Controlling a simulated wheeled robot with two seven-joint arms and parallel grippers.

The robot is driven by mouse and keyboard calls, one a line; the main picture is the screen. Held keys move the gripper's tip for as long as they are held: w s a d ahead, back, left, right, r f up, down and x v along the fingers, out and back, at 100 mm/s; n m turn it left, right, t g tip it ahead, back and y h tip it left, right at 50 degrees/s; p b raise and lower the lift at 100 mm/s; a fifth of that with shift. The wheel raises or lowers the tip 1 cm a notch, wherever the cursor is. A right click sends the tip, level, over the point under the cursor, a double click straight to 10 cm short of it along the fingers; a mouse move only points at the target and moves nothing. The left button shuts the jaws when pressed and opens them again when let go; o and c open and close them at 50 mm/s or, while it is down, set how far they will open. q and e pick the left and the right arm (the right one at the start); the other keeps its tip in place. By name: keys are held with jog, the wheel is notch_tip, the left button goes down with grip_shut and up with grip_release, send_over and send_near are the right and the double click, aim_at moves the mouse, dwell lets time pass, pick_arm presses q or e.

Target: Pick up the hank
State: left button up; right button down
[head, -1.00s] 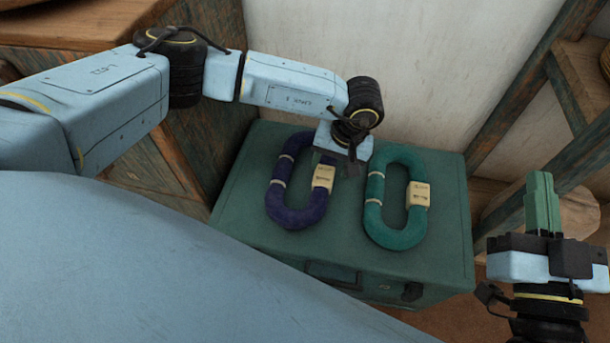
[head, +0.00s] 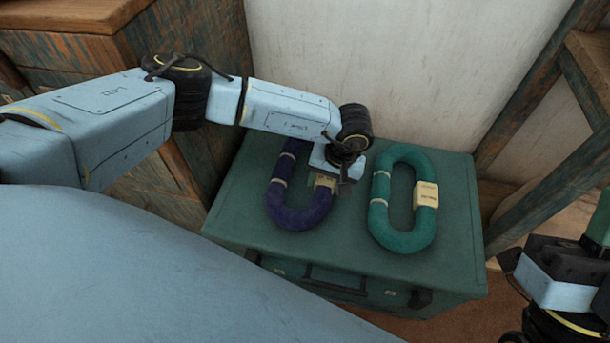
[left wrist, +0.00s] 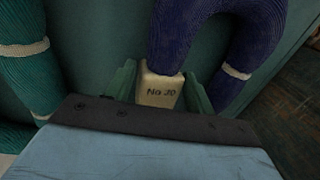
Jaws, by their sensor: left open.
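Two looped yarn hanks lie flat on a green case (head: 350,245). The dark purple hank (head: 300,217) is on the left, with its cream tag (head: 326,182) partly covered by my left gripper (head: 332,180). The teal hank (head: 402,240) lies to the right, its tag facing right. In the left wrist view, the open green fingers (left wrist: 160,90) stand on either side of the purple hank's tag (left wrist: 160,88), marked "No 30". I cannot tell whether they touch it. The purple hank (left wrist: 180,40) passes beyond them. My right gripper (head: 600,225) is cut off at the right edge.
A wooden cabinet (head: 200,50) stands left of the case, with a pale wall (head: 400,60) behind. Wooden beams (head: 545,85) rise at the right. The case top is clear between and around the hanks.

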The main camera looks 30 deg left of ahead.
pick_arm(q)
jog(key=shift+f, duration=0.3)
jog(key=c, duration=0.8)
jog(key=shift+r, duration=0.15)
